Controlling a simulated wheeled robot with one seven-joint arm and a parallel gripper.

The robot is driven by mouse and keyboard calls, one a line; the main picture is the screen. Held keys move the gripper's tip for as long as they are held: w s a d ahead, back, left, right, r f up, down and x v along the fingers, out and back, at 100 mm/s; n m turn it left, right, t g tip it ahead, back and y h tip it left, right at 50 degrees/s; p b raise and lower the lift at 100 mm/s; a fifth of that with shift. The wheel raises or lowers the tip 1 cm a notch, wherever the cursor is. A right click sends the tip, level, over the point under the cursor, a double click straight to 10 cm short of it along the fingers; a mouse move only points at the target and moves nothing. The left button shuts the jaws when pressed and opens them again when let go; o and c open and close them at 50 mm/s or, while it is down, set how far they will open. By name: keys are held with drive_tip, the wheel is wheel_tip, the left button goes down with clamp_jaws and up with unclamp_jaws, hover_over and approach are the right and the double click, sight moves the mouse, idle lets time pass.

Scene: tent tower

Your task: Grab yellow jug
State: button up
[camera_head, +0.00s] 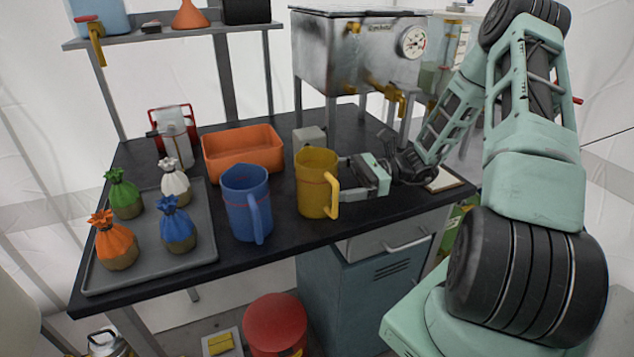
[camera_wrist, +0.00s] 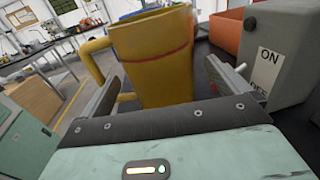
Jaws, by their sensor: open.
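The yellow jug (camera_head: 315,186) stands upright on the dark table, with its handle toward the right in the head view. In the wrist view the yellow jug (camera_wrist: 155,62) fills the upper middle, with its handle on the left. My gripper (camera_head: 345,182) is at the jug's right side, low over the table. In the wrist view my gripper (camera_wrist: 160,85) is open, one finger on each side of the jug. The handle lies near the left finger. I cannot tell whether either finger touches the jug.
A blue jug (camera_head: 246,203) stands left of the yellow one. An orange bin (camera_head: 243,150) is behind them. A grey tray (camera_head: 150,272) holds several tied pouches. A grey switch box (camera_wrist: 282,50) stands right of my gripper. A metal tank (camera_head: 355,55) stands behind.

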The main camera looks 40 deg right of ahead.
sight(318, 182)
drive_tip(key=x, duration=0.4)
drive_tip(key=shift+a, duration=0.15)
drive_tip(key=c, duration=1)
